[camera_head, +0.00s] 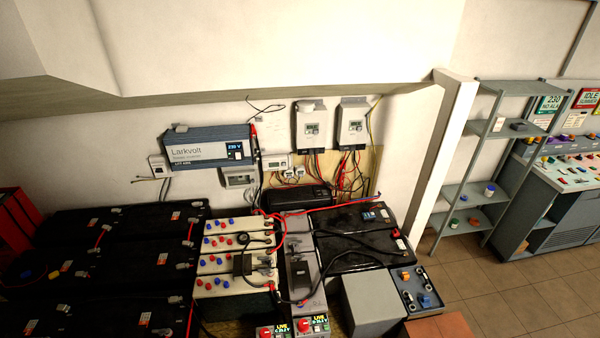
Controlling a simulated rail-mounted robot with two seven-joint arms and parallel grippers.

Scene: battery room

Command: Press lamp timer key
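No gripper of mine is in view. I cannot tell for sure which device is the lamp timer, and no key can be made out at this size. Small wall devices that show are a white box with a dark face (158,166) left of the blue inverter, a grey box with a display (238,179) below the inverter, and a white box with a small display (276,163) right of it. Nothing touches them in this view.
The blue Larkvolt inverter (205,148) and two grey controllers (310,128) hang on the wall with loose cables. Black batteries (70,260) and cream batteries (232,289) fill the space below. A white post (444,150) and grey shelves (470,190) stand right. Tiled floor (520,300) is clear.

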